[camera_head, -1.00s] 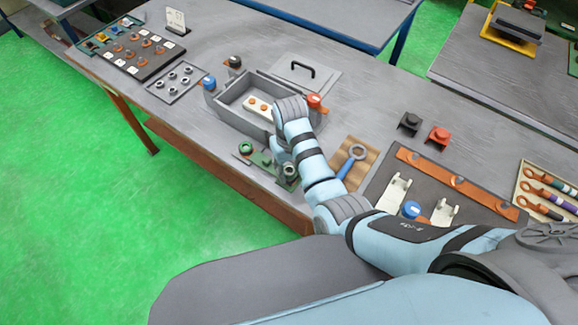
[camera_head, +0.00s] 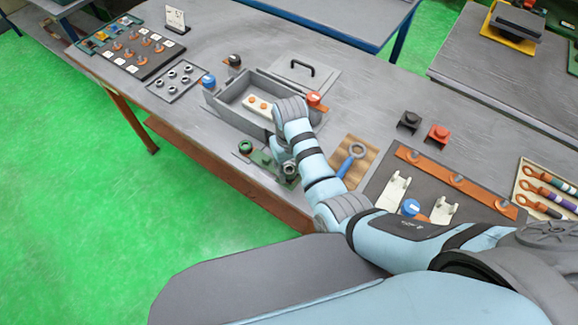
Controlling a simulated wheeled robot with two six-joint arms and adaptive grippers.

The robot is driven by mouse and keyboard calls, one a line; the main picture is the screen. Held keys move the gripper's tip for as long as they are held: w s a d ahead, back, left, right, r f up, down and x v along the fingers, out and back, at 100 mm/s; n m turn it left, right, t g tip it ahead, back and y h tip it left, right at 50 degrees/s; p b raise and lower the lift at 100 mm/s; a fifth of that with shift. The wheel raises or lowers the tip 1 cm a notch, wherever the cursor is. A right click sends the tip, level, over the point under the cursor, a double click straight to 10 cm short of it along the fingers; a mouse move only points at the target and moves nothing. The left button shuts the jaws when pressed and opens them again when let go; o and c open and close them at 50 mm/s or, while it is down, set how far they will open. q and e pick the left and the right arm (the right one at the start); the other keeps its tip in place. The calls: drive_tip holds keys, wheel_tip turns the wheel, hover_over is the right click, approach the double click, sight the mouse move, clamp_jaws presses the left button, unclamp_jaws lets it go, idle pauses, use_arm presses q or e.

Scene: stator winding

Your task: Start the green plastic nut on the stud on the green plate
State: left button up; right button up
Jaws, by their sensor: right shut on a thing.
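The green plate (camera_head: 262,158) lies near the table's front edge, partly hidden by my right gripper. A round green ring-shaped part (camera_head: 246,147) stands at its left. My right gripper (camera_head: 287,171) points down over the plate's right end. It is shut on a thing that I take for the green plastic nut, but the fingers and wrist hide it. The stud cannot be made out, so I cannot tell whether nut and stud touch. My left gripper is not in view.
An open grey box (camera_head: 222,101) stands just behind the gripper, with a red-capped part (camera_head: 314,99) at its right corner. Bare table lies left of the plate.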

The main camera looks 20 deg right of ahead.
drive_tip(key=shift+f, duration=0.45)
idle(0.3)
drive_tip(key=shift+s+f, duration=0.15)
idle(0.8)
drive_tip(key=m, duration=0.6)
drive_tip(key=shift+a, duration=0.1)
drive_tip(key=o, duration=1.2)
drive_tip(key=shift+r, duration=3.55)
